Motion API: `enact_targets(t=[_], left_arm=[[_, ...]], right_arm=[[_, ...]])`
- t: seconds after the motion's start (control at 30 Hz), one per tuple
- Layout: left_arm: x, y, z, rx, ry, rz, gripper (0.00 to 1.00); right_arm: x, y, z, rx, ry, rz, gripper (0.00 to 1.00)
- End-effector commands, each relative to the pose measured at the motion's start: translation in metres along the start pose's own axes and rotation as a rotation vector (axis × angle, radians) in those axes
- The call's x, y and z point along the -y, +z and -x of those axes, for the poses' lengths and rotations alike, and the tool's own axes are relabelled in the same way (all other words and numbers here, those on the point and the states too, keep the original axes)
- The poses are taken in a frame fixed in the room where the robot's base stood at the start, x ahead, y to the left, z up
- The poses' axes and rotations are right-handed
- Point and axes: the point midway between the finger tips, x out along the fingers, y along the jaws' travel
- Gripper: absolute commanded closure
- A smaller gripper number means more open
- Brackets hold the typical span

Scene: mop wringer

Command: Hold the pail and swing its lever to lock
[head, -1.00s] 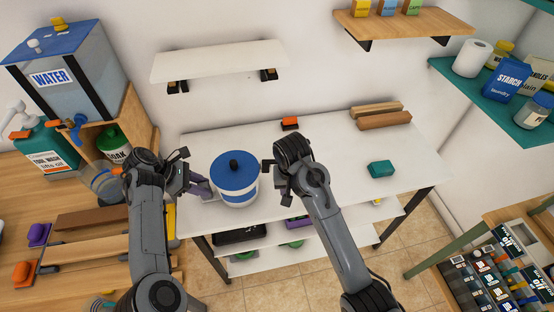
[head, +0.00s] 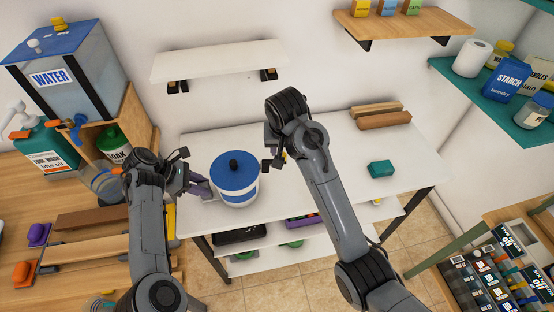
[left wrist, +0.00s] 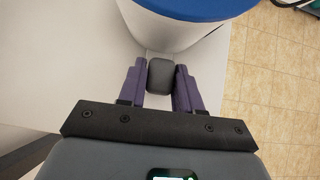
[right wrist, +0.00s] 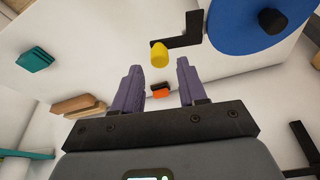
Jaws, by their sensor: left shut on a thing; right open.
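The white pail with a blue lid (head: 236,182) stands upright on the white table, near its front left. My left gripper (head: 201,190) is at the pail's left side. In the left wrist view its fingers are shut on a grey grip block (left wrist: 160,75) beside the pail wall. In the right wrist view a black lever (right wrist: 182,40) with a yellow knob (right wrist: 159,54) sticks out beside the blue lid (right wrist: 262,12). My right gripper (right wrist: 158,68) is open, its fingertips to either side of the knob in the picture. I cannot tell the depth gap. In the head view my right arm mostly hides the lever.
A teal block (head: 381,169) lies on the table at right, with wooden bars (head: 384,116) at the back. An orange and black object (right wrist: 161,92) shows in the right wrist view. A white shelf (head: 220,60) hangs above. The table's right part is mostly clear.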

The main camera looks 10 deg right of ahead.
Motion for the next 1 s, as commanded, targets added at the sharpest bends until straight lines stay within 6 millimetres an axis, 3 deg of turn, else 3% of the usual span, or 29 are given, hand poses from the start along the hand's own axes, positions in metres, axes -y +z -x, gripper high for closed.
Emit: enact_targets(t=[0.3, 0.73, 0.77, 1.0], left_arm=[[0.002, -0.004, -0.004, 0.000, -0.004, 0.007, 1.00], [0.002, -0.004, -0.004, 0.000, -0.005, 0.007, 1.00], [0.002, -0.004, -0.004, 0.000, -0.005, 0.007, 1.00], [0.002, -0.004, -0.004, 0.000, -0.005, 0.007, 1.00]], right_arm=[[-0.001, 0.001, -0.028, 0.002, 0.001, 0.001, 0.58], [0.000, 0.000, -0.034, 0.000, 0.000, 0.001, 0.58], [0.000, 0.000, -0.034, 0.000, 0.000, 0.001, 0.60], [0.000, 0.000, -0.034, 0.000, 0.000, 0.001, 0.97]])
